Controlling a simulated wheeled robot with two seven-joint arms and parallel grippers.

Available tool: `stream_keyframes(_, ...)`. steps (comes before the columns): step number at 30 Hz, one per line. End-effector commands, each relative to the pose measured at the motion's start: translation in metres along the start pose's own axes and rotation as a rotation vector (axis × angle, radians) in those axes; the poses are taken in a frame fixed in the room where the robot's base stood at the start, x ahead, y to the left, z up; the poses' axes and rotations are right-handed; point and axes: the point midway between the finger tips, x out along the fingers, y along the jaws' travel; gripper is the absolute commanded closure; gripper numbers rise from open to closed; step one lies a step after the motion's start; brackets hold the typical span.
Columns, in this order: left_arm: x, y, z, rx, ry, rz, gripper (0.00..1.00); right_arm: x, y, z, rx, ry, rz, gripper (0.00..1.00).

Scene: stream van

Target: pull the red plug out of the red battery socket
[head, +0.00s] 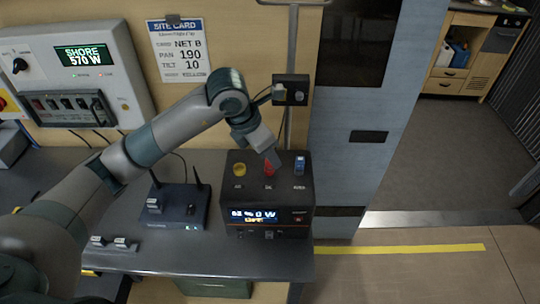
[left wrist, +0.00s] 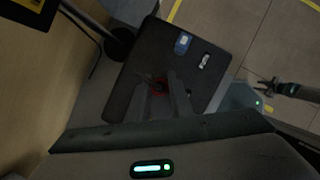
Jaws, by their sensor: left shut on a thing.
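The black battery box (head: 265,205) stands on the grey bench, with three coloured sockets on its top. The red plug (head: 270,168) is at the middle, red socket. My left gripper (head: 274,161) reaches down to it from above and is shut on it. In the left wrist view a little red (left wrist: 159,88) shows at the fingertips (left wrist: 162,90) of my left gripper; the fingers hide most of the plug. I cannot tell how deep the plug sits. What looks like my right gripper (left wrist: 288,90) is small at the right of the left wrist view; its jaws are unclear.
A yellow socket (head: 239,169) lies left of the red plug and a blue plug (head: 300,164) right of it. A router with aerials (head: 178,208) stands left of the box. A small black wall box (head: 290,90) is behind.

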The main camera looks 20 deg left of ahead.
Motion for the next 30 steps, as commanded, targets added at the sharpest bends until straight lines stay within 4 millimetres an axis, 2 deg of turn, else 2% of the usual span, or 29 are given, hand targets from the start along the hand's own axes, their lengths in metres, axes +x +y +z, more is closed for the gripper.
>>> stream_keyframes(30,-0.014,0.0,0.005,0.001,0.0,0.0,1.0,-0.007,0.0,-0.001,0.0,0.001,0.0,0.69)
